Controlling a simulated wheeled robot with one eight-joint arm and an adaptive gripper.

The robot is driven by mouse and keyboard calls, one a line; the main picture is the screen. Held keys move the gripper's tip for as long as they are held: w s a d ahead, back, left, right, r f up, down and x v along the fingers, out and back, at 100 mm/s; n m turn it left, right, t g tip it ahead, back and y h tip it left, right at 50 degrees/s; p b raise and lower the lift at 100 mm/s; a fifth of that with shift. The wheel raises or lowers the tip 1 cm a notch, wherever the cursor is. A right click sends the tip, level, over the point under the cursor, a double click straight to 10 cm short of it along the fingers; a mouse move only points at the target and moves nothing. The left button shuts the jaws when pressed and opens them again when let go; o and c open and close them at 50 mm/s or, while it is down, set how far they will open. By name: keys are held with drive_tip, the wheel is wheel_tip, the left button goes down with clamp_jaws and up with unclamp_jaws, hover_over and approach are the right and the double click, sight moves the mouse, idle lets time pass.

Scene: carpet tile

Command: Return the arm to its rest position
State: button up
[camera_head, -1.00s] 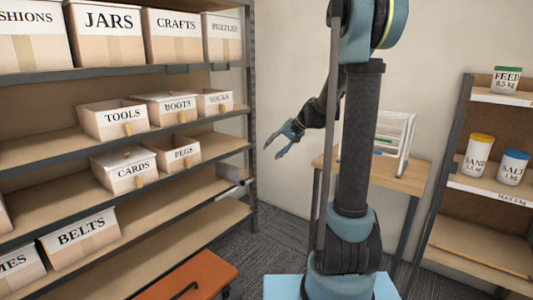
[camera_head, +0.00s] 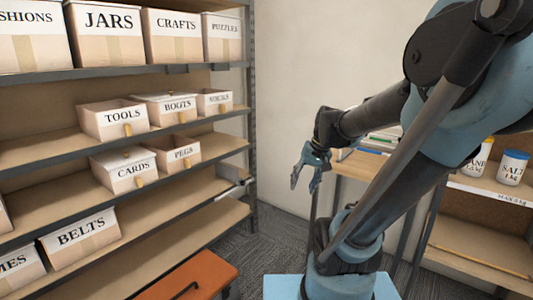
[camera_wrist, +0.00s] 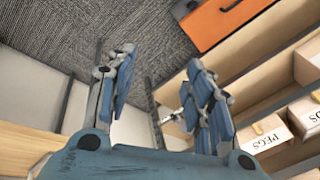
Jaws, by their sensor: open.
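My gripper (camera_head: 308,180) is open and empty in the head view. It hangs in the air right of the shelving rack, in front of the small wooden table, with its fingers pointing down and left. In the wrist view its blue fingers (camera_wrist: 160,95) are spread apart with nothing between them. My arm leans from the lower middle to the upper right of the head view, and its links hide part of the table and the right shelf.
A shelving rack (camera_head: 190,121) with labelled boxes stands at the left. An orange case (camera_head: 190,278) lies low in front. The wooden table (camera_head: 352,165) stands behind my arm. A right shelf holds a SALT jar (camera_head: 513,168). Grey carpet (camera_head: 275,240) between is clear.

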drive_tip(key=s+d+f+h, duration=0.1)
drive_tip(key=s+d+f, duration=0.2)
drive_tip(key=s, duration=0.2)
drive_tip(key=s+d+f+h, duration=0.2)
drive_tip(key=s+d+f, duration=0.1)
drive_tip(key=s, duration=0.3)
drive_tip(key=shift+s+f+n, duration=0.3)
drive_tip(key=shift+f, duration=0.2)
drive_tip(key=shift+w+f, duration=0.2)
drive_tip(key=shift+w, duration=0.2)
